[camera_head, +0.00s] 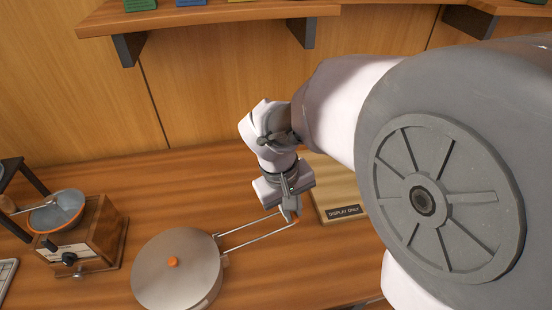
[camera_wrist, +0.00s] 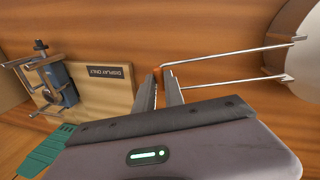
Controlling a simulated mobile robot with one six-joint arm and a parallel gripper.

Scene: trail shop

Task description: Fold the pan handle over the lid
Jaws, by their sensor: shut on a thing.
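The pan handle (camera_head: 252,238) is a two-rod wire loop that sticks out to the right from the pan's side, unfolded. My gripper (camera_head: 291,216) is at the handle's far end. In the wrist view, my gripper (camera_wrist: 169,88) is shut on the handle's end, and the two rods of the handle (camera_wrist: 235,54) run right to the pan's edge (camera_wrist: 290,40).
A "DISPLAY ONLY" board (camera_head: 338,198) lies just right of my gripper, with a small clamp-like device (camera_wrist: 55,80) on it. A wooden box with a bowl (camera_head: 85,235) stands left of the pan. A shelf (camera_head: 210,18) hangs above.

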